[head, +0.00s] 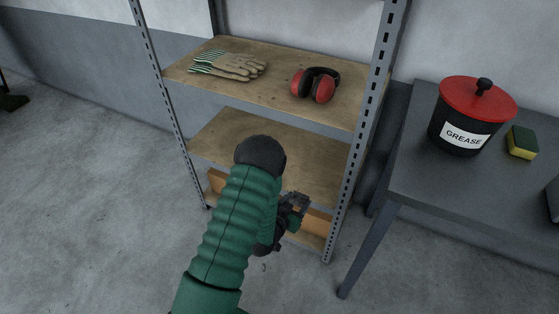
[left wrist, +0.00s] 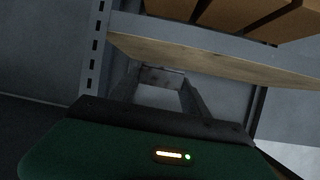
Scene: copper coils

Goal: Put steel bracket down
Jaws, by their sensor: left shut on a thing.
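My left gripper (head: 292,206) is in front of the lower part of the shelf rack in the head view, partly hidden by my own green-sleeved forearm. In the left wrist view its two fingers (left wrist: 160,92) reach forward, shut on a grey metal piece, the steel bracket (left wrist: 162,76), which spans between the fingertips. The bracket is dim and small, so its full shape cannot be told. The wooden shelf board (left wrist: 200,60) appears just beyond the fingertips; whether the bracket touches it cannot be told. My right gripper is not in view.
The rack's middle shelf (head: 222,133) looks bare where visible. Gloves (head: 232,66) and red earmuffs (head: 315,85) lie on the upper shelf. Brown boxes (head: 318,221) sit low in the rack. A perforated post (head: 362,130) stands right of my gripper. A grease tub (head: 466,117) and sponge (head: 521,143) are on the table.

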